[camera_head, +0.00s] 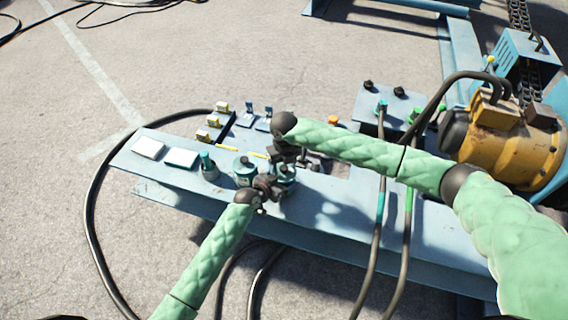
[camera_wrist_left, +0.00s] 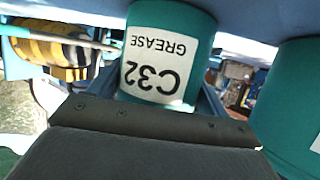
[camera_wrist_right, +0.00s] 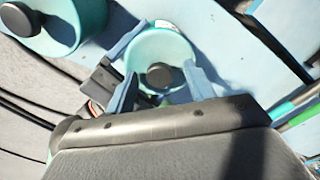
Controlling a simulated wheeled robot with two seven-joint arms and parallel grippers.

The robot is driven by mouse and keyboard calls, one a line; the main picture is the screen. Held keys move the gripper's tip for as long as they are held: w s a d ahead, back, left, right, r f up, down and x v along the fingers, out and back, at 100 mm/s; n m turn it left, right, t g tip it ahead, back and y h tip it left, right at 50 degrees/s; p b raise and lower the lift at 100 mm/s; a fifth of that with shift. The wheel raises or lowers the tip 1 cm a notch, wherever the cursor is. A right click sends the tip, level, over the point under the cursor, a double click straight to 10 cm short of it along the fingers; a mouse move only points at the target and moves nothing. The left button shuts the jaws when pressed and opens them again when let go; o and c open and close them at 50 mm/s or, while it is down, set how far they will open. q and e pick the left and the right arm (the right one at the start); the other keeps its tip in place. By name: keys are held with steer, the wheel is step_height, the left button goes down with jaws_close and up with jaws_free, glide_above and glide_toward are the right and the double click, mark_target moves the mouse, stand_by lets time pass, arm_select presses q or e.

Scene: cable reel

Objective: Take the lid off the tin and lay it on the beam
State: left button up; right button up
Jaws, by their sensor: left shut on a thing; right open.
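A teal tin (camera_head: 286,174) with a white "C32 GREASE" label stands at the beam (camera_head: 330,205); the label shows upside down in the left wrist view (camera_wrist_left: 162,62). My left gripper (camera_head: 270,185) is shut on this tin's side. Its lid (camera_wrist_right: 153,50) has a dark round knob (camera_wrist_right: 159,76). My right gripper (camera_wrist_right: 165,90) is open above the tin, one finger on each side of the knob. In the head view, the right gripper (camera_head: 284,155) partly hides the lid. I cannot tell whether its fingers touch the knob.
A second teal tin (camera_head: 244,171) with a dark knob stands close to the left. A small teal container (camera_head: 208,167) and two white pads (camera_head: 181,158) lie farther left on the beam. Yellow-and-white parts (camera_head: 213,121) are behind. Cables cross the beam at right; bare beam lies between.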

mark_target(284, 167)
jaws_close()
steer(key=shift+r, duration=0.2)
stand_by(0.6)
steer(key=shift+r, duration=0.7)
steer(key=shift+r, duration=0.25)
steer(key=shift+r, duration=1.95)
arm_select(q)
steer(key=o, duration=1.4)
